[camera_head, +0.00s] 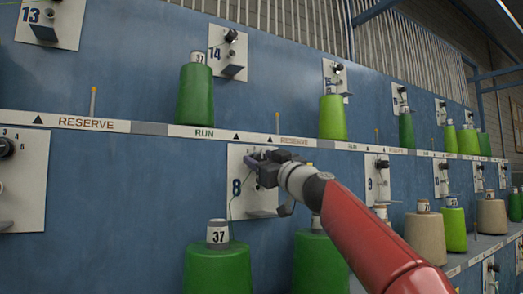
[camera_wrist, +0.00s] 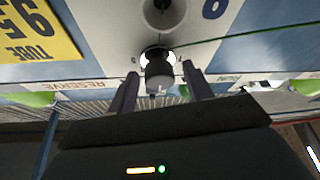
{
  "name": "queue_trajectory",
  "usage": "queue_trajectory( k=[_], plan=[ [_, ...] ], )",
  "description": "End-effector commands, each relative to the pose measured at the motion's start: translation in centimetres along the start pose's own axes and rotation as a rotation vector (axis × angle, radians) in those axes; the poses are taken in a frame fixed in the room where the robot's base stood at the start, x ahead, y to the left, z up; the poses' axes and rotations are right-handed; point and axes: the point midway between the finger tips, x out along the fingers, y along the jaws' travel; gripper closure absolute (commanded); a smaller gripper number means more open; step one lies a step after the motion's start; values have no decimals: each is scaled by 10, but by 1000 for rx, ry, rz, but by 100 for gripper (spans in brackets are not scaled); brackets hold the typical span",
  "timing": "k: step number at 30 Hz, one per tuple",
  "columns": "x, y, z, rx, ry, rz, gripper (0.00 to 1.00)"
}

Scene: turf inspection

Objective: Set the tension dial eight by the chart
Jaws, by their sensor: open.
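A white plate marked 8 (camera_head: 238,207) is on the blue wall in the head view, with my gripper (camera_head: 256,163) in front of its upper part. The gripper and wrist hide the dial there. In the wrist view, seen upside down, the dark tension dial (camera_wrist: 158,72) with a pale end face stands out from the white plate. My open fingers are one on each side of the dial; I cannot tell whether they touch it. A small mark on the dial's face is too blurred to read.
A yellow card (camera_wrist: 38,32) with "TUBE" and large digits shows upside down in the wrist view. Below plate 8 stand a green cone on a tube marked 37 (camera_head: 218,268) and another green cone (camera_head: 318,264). A RESERVE/RUN rail (camera_head: 160,129) crosses above.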

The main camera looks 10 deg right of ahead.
Motion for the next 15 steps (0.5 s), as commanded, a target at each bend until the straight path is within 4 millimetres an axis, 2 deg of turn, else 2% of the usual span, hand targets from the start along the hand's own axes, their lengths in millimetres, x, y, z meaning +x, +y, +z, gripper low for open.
queue_trajectory(
  k=[9,15],
  plan=[
    [3,0,1,0,0,0,49],
    [3,0,1,0,0,0,74]
  ],
)
